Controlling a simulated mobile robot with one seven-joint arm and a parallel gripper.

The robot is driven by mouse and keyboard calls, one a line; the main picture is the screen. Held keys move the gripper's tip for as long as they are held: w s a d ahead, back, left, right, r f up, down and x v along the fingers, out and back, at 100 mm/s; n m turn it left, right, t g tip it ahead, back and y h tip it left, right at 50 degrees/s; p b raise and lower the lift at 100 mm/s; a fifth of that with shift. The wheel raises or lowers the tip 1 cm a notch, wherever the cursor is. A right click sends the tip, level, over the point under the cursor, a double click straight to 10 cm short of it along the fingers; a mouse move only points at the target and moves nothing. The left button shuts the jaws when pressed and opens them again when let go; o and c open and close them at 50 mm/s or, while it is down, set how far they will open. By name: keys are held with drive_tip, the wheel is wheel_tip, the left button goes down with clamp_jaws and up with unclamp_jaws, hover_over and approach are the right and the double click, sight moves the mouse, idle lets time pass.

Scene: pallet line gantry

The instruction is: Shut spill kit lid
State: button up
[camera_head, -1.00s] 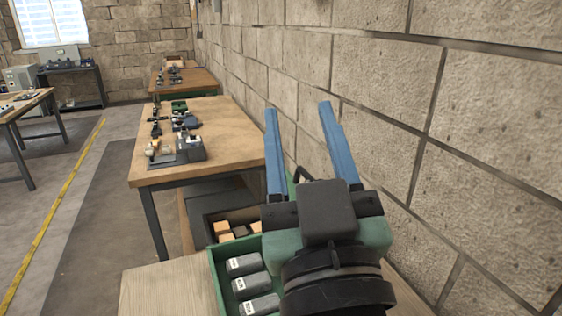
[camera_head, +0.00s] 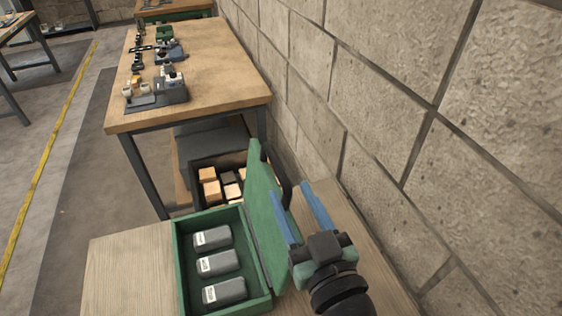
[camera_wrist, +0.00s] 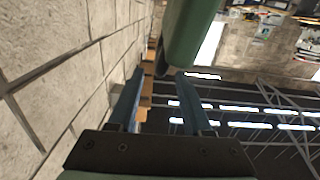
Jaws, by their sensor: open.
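The green spill kit box (camera_head: 181,262) stands on a pale wooden bench with its lid (camera_head: 266,215) open, tilted up on the box's right side. A black handle (camera_head: 278,172) shows at the lid's upper edge. Inside the box lie three grey packs with white labels (camera_head: 218,263). My gripper (camera_head: 297,200) is open and empty, to the right of the lid on its wall side; contact cannot be told. In the wrist view its blue fingers (camera_wrist: 158,88) stand apart, and a green part of the kit (camera_wrist: 192,35) fills the top middle beyond them.
A stone block wall (camera_head: 430,130) runs close along the right of my gripper. A wooden workbench (camera_head: 215,65) with tools stands beyond the kit. A dark bin (camera_head: 203,166) with several small blocks sits just behind the box. The bench left of the box is bare.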

sight(281, 171)
drive_tip(key=p+x, duration=0.1)
drive_tip(key=x, duration=0.5)
drive_tip(key=shift+p, duration=0.4)
drive_tip(key=shift+c, duration=0.2)
clamp_jaws()
idle(0.8)
